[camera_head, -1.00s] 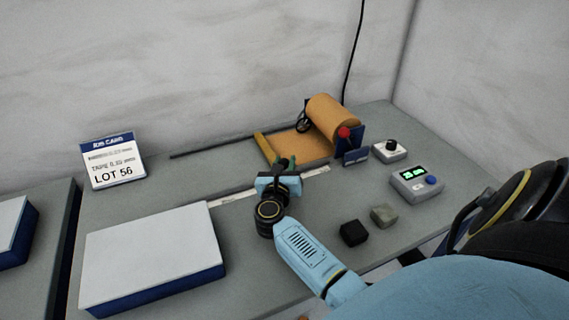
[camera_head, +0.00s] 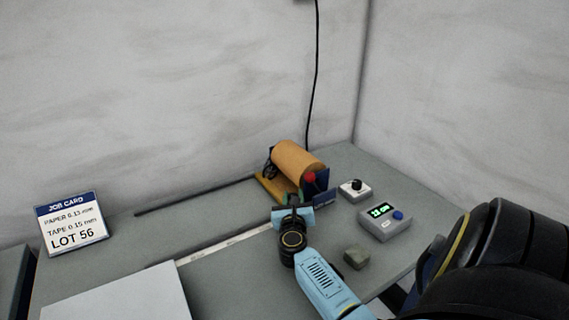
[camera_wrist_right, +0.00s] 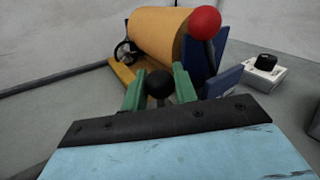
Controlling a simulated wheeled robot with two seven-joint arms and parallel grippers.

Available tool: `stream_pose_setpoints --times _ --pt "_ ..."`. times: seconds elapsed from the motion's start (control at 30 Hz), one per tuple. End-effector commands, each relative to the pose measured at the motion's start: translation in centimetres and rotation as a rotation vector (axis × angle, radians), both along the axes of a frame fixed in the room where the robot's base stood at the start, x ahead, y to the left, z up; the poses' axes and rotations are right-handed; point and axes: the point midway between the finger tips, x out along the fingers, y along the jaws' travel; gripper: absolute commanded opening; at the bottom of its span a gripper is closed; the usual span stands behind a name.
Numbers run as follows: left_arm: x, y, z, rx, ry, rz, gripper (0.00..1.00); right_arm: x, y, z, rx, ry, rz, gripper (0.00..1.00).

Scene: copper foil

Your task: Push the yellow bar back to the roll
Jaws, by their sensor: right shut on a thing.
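The copper-coloured roll (camera_head: 299,160) lies in its stand at the back of the table, and it fills the top of the right wrist view (camera_wrist_right: 158,36). The yellow bar (camera_head: 265,187) is close against the front left of the roll; whether they touch I cannot tell. It also shows in the right wrist view (camera_wrist_right: 122,74). My right gripper (camera_wrist_right: 159,90) is shut on a black round knob (camera_wrist_right: 159,82) between its green fingertips, in front of the roll. In the head view the right gripper (camera_head: 293,200) hides part of the bar. My left gripper is out of view.
A red ball-ended lever (camera_wrist_right: 205,22) stands right of the roll, by a blue plate (camera_wrist_right: 222,81). A white dial box (camera_head: 355,189), a grey display box (camera_head: 385,222) and a grey block (camera_head: 356,259) lie to the right. A pale strip (camera_head: 225,243) runs left. The job card (camera_head: 72,222) stands at left.

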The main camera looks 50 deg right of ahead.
Motion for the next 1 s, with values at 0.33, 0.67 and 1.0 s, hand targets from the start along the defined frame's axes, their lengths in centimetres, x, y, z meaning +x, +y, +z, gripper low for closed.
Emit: stream_pose_setpoints --times 0.33,0.67,1.0 --pt "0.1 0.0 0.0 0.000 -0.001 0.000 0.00 -0.2 -0.4 0.2 -0.005 -0.001 -0.011 0.47" --pt "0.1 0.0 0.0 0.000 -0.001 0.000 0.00 -0.2 -0.1 0.1 -0.002 -0.001 -0.007 0.49" --pt "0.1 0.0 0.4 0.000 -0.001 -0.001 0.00 -3.9 4.4 0.0 0.002 -0.001 -0.008 0.49"
